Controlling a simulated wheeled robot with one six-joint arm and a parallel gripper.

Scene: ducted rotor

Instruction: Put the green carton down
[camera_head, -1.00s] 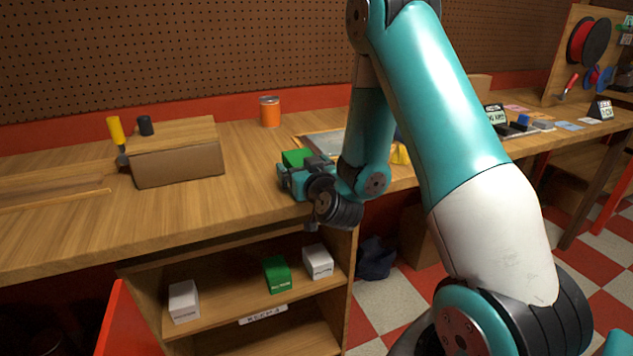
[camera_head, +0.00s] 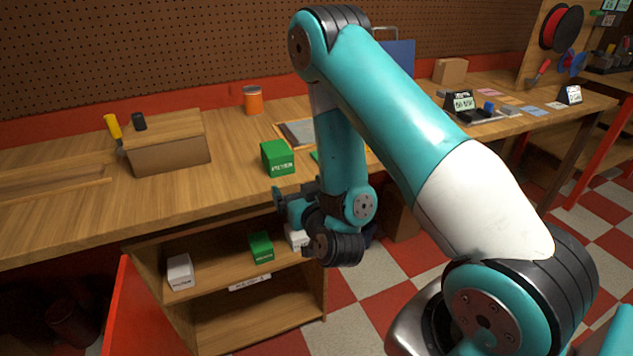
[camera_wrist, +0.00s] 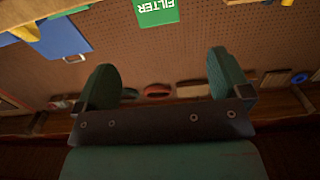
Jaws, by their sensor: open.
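A green carton (camera_head: 277,158) with white lettering stands upright on the wooden workbench (camera_head: 232,176), near its front edge. In the wrist view the carton (camera_wrist: 157,12) shows at the top edge, partly cut off, beyond the fingers and apart from them. My gripper (camera_head: 287,196) is in front of the bench edge, lower than the carton, open and empty. Its two spread fingers show in the wrist view (camera_wrist: 165,82) with nothing between them. A second green carton (camera_head: 261,247) stands on the shelf below the bench.
White cartons stand on the shelf, one at left (camera_head: 180,272) and one (camera_head: 296,238) partly hidden by my gripper. A cardboard box (camera_head: 168,155) is left on the bench, an orange can (camera_head: 253,100) behind. Bare bench lies between box and green carton.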

